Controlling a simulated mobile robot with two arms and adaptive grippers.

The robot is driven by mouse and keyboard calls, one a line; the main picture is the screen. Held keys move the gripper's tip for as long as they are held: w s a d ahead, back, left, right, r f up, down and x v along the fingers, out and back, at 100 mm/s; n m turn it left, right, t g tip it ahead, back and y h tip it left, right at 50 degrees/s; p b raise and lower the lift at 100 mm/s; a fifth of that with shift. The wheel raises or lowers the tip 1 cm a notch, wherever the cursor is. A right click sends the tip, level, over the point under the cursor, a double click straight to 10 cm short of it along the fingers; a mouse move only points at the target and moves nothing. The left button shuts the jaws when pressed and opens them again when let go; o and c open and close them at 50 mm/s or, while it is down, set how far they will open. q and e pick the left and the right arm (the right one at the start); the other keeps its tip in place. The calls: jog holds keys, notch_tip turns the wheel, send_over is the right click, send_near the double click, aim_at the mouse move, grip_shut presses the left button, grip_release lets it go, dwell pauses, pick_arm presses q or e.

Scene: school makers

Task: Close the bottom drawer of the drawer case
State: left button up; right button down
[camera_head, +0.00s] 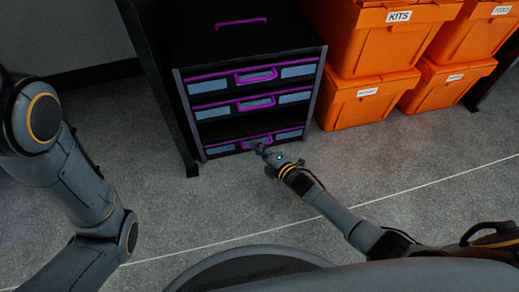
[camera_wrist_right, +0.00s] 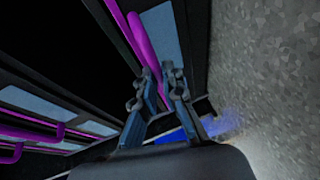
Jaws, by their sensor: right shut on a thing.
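The black drawer case (camera_head: 315,85) stands upright in the upper middle of the head view, with purple-edged drawers and pale blue front panels. Its bottom drawer (camera_head: 221,149) is pulled out, with a dark gap above its front. My right gripper (camera_head: 262,148) is at the front of this drawer, shut on its purple handle. In the right wrist view, the two fingers of the right gripper (camera_wrist_right: 162,88) close around the purple handle (camera_wrist_right: 143,45); the grip itself is partly hidden. The middle drawer (camera_head: 210,112) and the top drawer (camera_head: 207,86) look shut. My left gripper is out of view.
Orange crates (camera_head: 354,98) are stacked just right of the case, one with a KITS label. A dark upright post (camera_head: 165,90) stands close on its left. The grey floor (camera_head: 200,215) in front is clear, crossed by a white line.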

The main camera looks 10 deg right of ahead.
jog(key=shift+w+d+r, duration=0.1)
jog(key=shift+w, duration=0.1)
jog(key=c, duration=1.4)
grip_release()
jog(key=shift+w, duration=0.1)
jog(key=shift+s, duration=0.2)
jog(key=v, duration=1.1)
jog(key=shift+s+d, duration=0.1)
jog(key=shift+s, duration=0.2)
